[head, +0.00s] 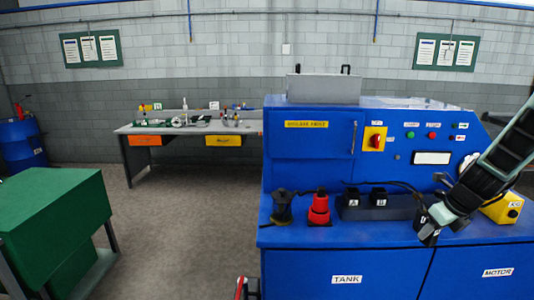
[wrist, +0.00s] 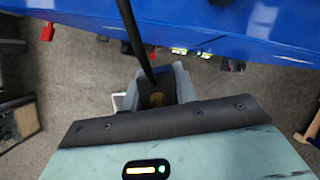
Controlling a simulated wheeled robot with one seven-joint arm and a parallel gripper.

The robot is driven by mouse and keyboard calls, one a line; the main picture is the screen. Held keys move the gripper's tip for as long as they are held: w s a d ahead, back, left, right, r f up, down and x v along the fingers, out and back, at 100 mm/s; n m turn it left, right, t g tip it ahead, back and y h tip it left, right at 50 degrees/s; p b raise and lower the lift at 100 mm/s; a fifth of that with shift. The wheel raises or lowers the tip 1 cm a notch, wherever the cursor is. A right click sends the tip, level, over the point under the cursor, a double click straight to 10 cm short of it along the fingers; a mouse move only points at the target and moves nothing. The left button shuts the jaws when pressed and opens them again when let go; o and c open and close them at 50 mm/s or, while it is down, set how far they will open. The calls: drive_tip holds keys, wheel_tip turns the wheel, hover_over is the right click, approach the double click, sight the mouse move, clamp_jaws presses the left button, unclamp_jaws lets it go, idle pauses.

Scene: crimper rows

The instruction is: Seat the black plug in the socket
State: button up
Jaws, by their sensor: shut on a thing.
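My gripper (head: 432,230) is over the front right of the blue bench top. It is shut on a black plug (head: 427,238), which has a small white label and is partly hidden by the fingers. In the wrist view the plug (wrist: 157,93) sits between the grey fingers, with a black cable rising from it. A dark block (head: 385,211) on the bench, left of my gripper, carries two black upright pieces with white labels; I cannot tell whether either is the socket. The held plug is apart from this block.
A red cone-shaped piece (head: 319,208) and a black one (head: 282,207) stand at the bench's left. A yellow box (head: 502,208) is at the right, close to my arm. A black cable (head: 400,184) runs behind the block. The bench top (head: 345,235) is clear in front.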

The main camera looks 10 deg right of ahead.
drive_tip(key=s+a+f+n+g+b, duration=0.1)
drive_tip(key=a+f+n+g+b, duration=0.3)
drive_tip(key=a+f+n, duration=0.7)
drive_tip(key=s+a+f+n+g+b, duration=0.1)
drive_tip(key=a+f+n+g+b, duration=0.3)
drive_tip(key=a+f+n, duration=0.7)
wheel_tip(320, 180, down, 4)
drive_tip(key=n+b, duration=0.1)
drive_tip(key=n, duration=1.1)
drive_tip(key=shift+s+a+r+n+g+h, duration=0.25)
drive_tip(key=shift+s+n+g+h, duration=0.05)
drive_tip(key=shift+s+g, duration=0.1)
